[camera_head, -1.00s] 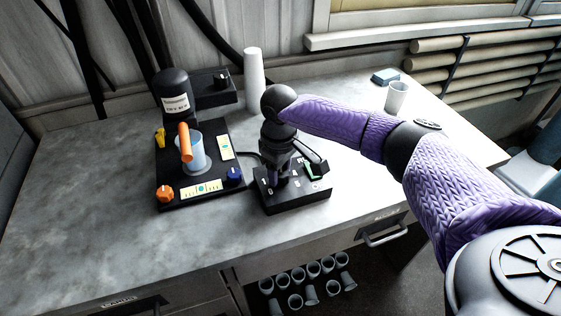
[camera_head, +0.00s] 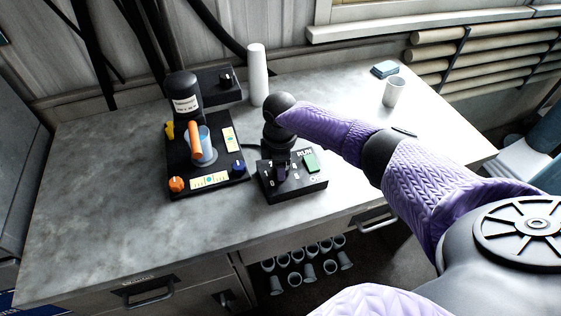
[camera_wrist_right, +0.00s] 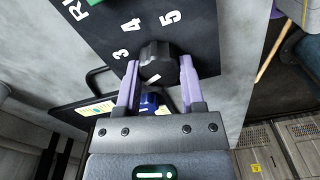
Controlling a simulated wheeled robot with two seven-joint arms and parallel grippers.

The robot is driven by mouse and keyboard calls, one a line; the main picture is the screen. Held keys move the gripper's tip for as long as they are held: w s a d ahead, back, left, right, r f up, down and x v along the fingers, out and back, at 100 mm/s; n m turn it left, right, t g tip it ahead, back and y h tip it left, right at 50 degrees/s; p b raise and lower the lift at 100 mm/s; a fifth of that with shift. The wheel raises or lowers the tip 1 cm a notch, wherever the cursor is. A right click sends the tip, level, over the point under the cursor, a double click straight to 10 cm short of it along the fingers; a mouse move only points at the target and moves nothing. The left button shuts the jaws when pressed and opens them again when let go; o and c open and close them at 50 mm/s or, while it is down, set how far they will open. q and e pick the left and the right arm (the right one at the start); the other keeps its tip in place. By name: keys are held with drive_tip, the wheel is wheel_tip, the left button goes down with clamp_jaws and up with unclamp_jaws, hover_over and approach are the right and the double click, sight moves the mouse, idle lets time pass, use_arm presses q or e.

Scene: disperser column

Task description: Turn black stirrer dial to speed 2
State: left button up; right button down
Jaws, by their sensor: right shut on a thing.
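The black stirrer dial (camera_wrist_right: 158,62) sits on a black control box (camera_head: 300,187) with white numerals. In the right wrist view it is between the two purple fingers of my right gripper (camera_wrist_right: 158,85), which is shut on it. The numerals 3, 4 and 5 show beyond the dial; the pointer's exact setting cannot be told. In the head view my right gripper (camera_head: 281,172) points down onto the box and hides most of the dial. My left gripper is not in view.
A green button (camera_head: 310,162) sits on the box by the word RUN. Left of it stands the disperser base (camera_head: 215,181) with a beaker, an orange knob (camera_head: 176,184) and a blue knob (camera_head: 238,166). A white cup (camera_head: 393,92) stands at the back right. The left countertop is clear.

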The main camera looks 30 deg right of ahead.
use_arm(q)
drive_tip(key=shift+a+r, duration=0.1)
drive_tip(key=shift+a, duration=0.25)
use_arm(e)
drive_tip(key=shift+n, duration=0.3)
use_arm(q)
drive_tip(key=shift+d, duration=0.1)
use_arm(e)
drive_tip(key=shift+c, duration=2.2)
unclamp_jaws()
drive_tip(key=shift+a, duration=0.1)
drive_tip(key=shift+o, duration=1.1)
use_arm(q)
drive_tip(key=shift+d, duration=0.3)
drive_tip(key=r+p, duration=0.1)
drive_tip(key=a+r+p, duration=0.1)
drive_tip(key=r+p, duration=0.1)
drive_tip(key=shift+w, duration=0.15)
use_arm(e)
wheel_tip(320, 180, up, 10)
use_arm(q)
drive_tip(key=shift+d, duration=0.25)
